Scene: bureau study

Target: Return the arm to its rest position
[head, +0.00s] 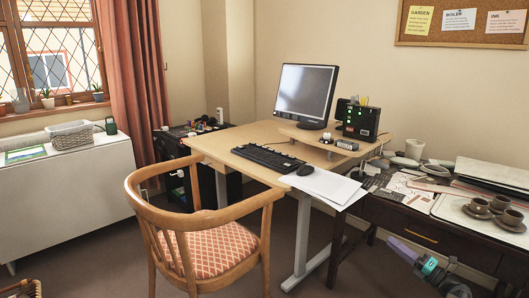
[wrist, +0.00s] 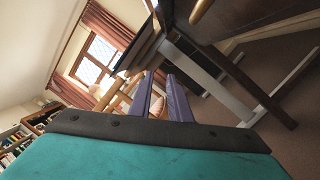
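My gripper (head: 397,245) is low at the right of the head view, in front of the dark side desk (head: 425,228). Its purple fingers point to the left and slightly up, and its teal body is behind them. In the wrist view the two fingers of my gripper (wrist: 160,84) stand apart with a clear gap. Nothing is held between them. Most of my arm is outside the head view.
A wooden armchair (head: 215,248) stands before the light desk (head: 240,141) with a monitor (head: 305,92). The side desk bears a tray (head: 451,208) with brown cups (head: 479,206). Desk legs (wrist: 228,75) are close to my gripper. Bare floor (head: 325,283) shows between chair and gripper.

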